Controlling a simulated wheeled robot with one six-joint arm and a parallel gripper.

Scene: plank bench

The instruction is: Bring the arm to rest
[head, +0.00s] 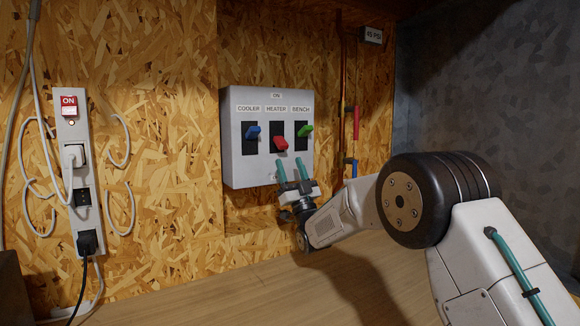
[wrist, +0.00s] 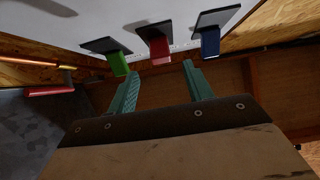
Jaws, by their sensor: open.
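My gripper (head: 291,172) is open and empty, its two teal fingers pointing up just below the switch box (head: 235,150) on the wall. The fingers also show in the wrist view (wrist: 160,85), apart, with nothing between them. The box carries a blue cooler lever (head: 253,131), a red heater lever (head: 280,144) and a green bench lever (head: 306,131). The red lever sits lower than the other two. In the wrist view the green (wrist: 119,64), red (wrist: 159,50) and blue (wrist: 210,42) levers stand beyond the fingertips. I cannot tell whether a fingertip touches the red lever.
A power strip (head: 70,140) with a red ON switch, plugs and looping cables hangs on the left wall. Pipes with a red handle (head: 356,122) and a blue handle (head: 353,167) run right of the box. The plank bench (head: 230,285) is clear below my arm.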

